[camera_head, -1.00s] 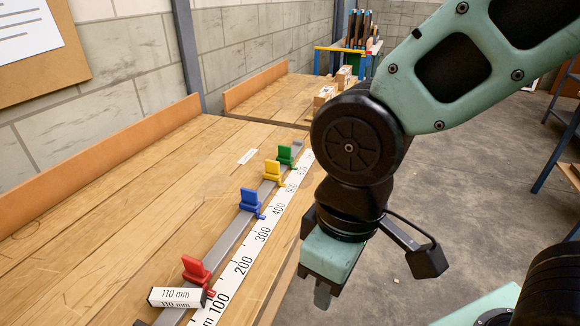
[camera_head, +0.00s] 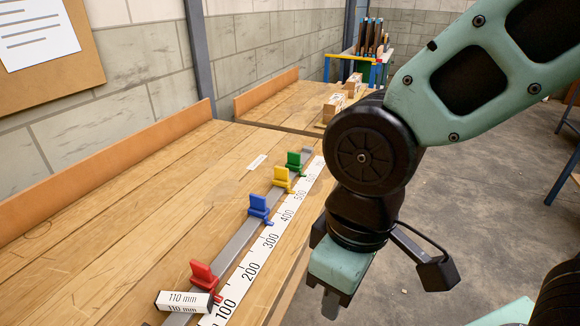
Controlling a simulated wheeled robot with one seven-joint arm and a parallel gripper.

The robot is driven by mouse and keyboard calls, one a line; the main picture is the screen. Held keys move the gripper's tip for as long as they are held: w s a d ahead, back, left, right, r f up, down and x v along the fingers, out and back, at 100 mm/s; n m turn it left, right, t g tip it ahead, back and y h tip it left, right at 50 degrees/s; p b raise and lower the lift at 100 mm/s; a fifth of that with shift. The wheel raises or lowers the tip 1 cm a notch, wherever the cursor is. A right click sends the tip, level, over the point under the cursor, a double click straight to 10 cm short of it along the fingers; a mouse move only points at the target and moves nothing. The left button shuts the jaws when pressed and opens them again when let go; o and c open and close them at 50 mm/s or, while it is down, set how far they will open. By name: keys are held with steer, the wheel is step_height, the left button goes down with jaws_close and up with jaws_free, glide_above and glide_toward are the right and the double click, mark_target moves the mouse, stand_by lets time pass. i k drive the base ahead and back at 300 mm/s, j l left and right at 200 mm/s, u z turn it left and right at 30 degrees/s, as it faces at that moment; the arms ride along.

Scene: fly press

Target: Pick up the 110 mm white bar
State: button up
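The white bar (camera_head: 184,301), marked 110 mm on its faces, lies across the grey rail at the near end of the bench. Its right end is close to the red stop (camera_head: 203,275); I cannot tell whether they touch. My gripper (camera_head: 331,303) points down off the right edge of the bench, to the right of the bar and well apart from it. Only a short part of its fingers shows below the teal housing, so its opening is unclear. I see nothing held in it.
The grey rail (camera_head: 237,241) also carries blue (camera_head: 259,207), yellow (camera_head: 282,177) and green (camera_head: 294,160) stops. A white ruler (camera_head: 269,241) runs beside it. The bench top (camera_head: 130,237) left of the rail is mostly clear. Wooden blocks (camera_head: 335,106) stand on the far bench.

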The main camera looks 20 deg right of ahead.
mark_target(164, 301)
steer(key=l+u, duration=0.1)
steer(key=u, duration=0.3)
steer(key=k+u, duration=0.1)
steer(key=u, duration=0.35)
steer(key=k+l+u, duration=0.1)
steer(key=u, duration=0.75)
steer(key=k+u, duration=0.15)
steer(key=u, duration=0.25)
